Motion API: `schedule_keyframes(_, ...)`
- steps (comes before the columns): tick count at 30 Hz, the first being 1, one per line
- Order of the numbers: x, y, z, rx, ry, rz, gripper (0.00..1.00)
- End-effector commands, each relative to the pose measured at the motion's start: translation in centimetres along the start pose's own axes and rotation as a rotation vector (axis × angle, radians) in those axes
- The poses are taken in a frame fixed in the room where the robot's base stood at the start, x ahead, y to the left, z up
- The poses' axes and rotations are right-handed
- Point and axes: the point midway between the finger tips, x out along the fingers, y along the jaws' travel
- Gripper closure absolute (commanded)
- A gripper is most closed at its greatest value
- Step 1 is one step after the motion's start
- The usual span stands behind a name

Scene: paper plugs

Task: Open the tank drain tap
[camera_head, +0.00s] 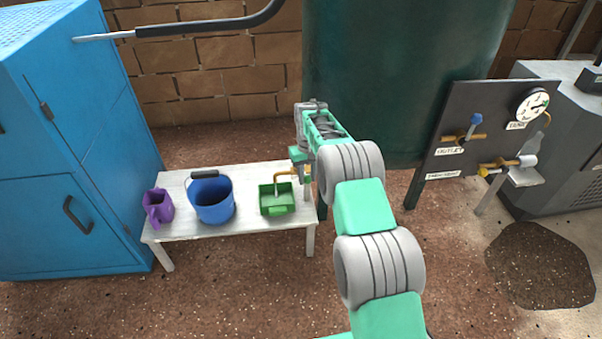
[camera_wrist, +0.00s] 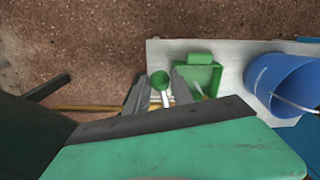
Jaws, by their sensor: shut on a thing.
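The dark green tank (camera_head: 400,70) stands behind the bench. Its brass tap spout (camera_head: 285,173) hangs over a small green tub (camera_head: 278,208) on the bench. My gripper (camera_head: 302,160) reaches down at the tap, beside the tank. In the wrist view its fingers (camera_wrist: 159,82) are shut on the green tap handle (camera_wrist: 161,79), which has a pale stem. A brass pipe (camera_wrist: 85,107) runs from the tank side toward the fingers, and the tub (camera_wrist: 203,75) lies just beyond. My gripper hides part of the tap body; I cannot tell whether water runs.
The white bench (camera_head: 255,180) also holds a blue bucket (camera_head: 212,205) and a purple jug (camera_head: 158,208). A blue cabinet (camera_head: 70,150) stands at the left. A dark panel (camera_head: 470,105) with a gauge and valves stands at the right. A dark patch (camera_head: 540,265) marks the floor.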

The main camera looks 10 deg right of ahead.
Motion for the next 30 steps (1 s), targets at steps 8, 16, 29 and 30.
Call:
schedule_keyframes(8, 0.0, 0.5, 0.0, -0.052, 0.001, 0.000, 0.94)
schedule_keyframes(16, 0.0, 2.0, -0.3, -0.218, 0.002, 0.001, 0.94)
schedule_keyframes(29, 0.0, 2.7, -0.4, -0.323, 0.001, 0.000, 0.94)
schedule_keyframes(30, 0.0, 2.7, -0.4, -0.323, 0.001, 0.000, 0.94)
